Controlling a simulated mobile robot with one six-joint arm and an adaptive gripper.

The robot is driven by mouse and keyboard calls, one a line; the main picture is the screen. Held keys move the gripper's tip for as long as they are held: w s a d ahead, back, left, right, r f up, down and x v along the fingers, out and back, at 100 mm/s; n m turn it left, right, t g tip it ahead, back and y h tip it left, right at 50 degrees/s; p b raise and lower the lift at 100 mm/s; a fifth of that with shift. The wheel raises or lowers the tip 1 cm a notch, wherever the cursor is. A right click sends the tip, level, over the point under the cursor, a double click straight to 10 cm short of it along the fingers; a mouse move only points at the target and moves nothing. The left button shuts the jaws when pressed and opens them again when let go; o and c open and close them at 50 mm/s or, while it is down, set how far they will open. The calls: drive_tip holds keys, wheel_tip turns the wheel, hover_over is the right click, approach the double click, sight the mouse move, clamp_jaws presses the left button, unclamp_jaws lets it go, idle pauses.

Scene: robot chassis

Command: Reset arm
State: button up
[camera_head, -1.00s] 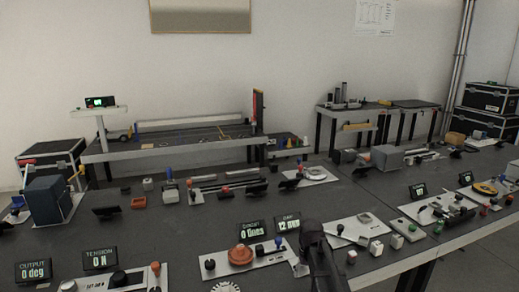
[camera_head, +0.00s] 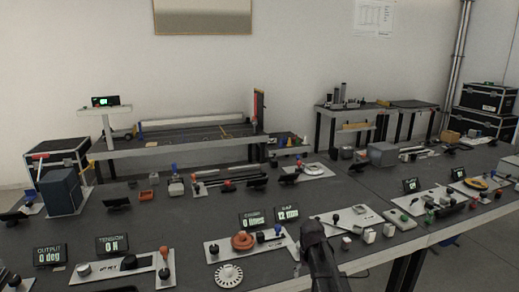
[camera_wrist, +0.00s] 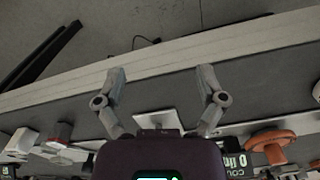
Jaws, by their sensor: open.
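My gripper shows in the wrist view (camera_wrist: 160,88), its two grey fingers spread wide and empty. The fingers hang over the strip along the workbench edge, apart from any object. In the head view my dark arm (camera_head: 318,255) rises from the bottom, right of centre, in front of the bench's front edge. The fingertips cannot be made out there.
The long dark workbench (camera_head: 120,228) carries several devices. Floor shows at the lower right.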

drive_tip(key=s+r+p, duration=0.4)
drive_tip(key=s, duration=0.4)
drive_tip(key=s+r+p, duration=0.4)
drive_tip(key=s+r, duration=0.1)
drive_tip(key=s, duration=0.3)
drive_tip(key=shift+d+m+p, duration=0.15)
drive_tip(key=shift+m+p, duration=0.25)
